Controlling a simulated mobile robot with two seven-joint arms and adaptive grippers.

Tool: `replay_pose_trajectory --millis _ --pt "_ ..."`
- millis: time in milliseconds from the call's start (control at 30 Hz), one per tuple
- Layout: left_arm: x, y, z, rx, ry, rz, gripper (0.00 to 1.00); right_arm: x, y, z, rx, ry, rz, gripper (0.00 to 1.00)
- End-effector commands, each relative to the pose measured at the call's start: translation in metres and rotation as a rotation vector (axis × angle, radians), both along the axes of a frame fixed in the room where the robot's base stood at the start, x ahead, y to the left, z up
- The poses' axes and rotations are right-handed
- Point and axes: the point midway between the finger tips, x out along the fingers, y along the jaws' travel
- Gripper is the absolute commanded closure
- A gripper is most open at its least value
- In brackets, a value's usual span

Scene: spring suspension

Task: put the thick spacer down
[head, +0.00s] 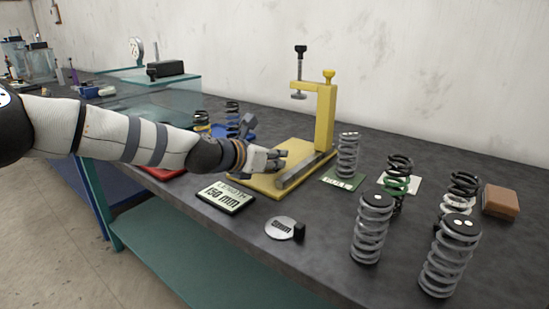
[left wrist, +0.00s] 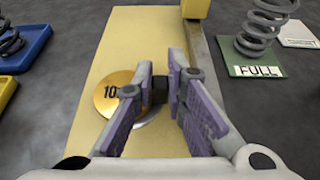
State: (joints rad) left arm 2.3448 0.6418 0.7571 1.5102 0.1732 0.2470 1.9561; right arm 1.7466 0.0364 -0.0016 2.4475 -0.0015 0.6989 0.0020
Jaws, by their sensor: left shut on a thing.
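My left gripper (head: 274,160) is over the yellow base plate (head: 252,183) of the press. In the left wrist view its fingers (left wrist: 162,80) are shut on the black tab (left wrist: 159,89) of the thick spacer, a gold disc (left wrist: 117,88) with "10" showing on it. The disc lies flat over the yellow plate, and a pale grey round edge shows beneath its right side. I cannot tell whether the disc rests on it. In the head view the gold disc is hidden behind the hand. My right gripper is not in view.
The yellow press frame (head: 326,115) stands behind the hand. A silver disc with a black tab (head: 280,228) and a length display (head: 225,198) lie in front. Several springs (head: 371,230) stand at the right, one on a green "FULL" mat (left wrist: 234,60). A brown block (head: 500,202) lies far right.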

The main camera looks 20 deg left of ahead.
Motion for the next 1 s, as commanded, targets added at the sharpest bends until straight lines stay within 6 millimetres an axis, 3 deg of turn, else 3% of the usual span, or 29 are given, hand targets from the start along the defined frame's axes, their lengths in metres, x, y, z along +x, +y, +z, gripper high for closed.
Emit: replay_pose_trajectory --millis 33,100,167,533,1000 --pt "0.0 0.0 -0.005 -0.001 0.003 0.001 1.0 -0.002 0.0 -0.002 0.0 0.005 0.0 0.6" --pt "0.0 0.0 -0.004 0.0 0.003 0.0 0.77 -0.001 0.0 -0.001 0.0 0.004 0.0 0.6" --pt "0.0 0.0 -0.004 0.001 0.003 0.0 0.68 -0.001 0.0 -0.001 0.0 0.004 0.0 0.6" --pt "-0.003 0.002 0.006 0.0 -0.002 0.001 0.68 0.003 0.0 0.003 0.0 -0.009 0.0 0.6" --pt "-0.093 0.035 0.051 -0.001 -0.008 0.002 0.68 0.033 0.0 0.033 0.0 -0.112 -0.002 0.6"
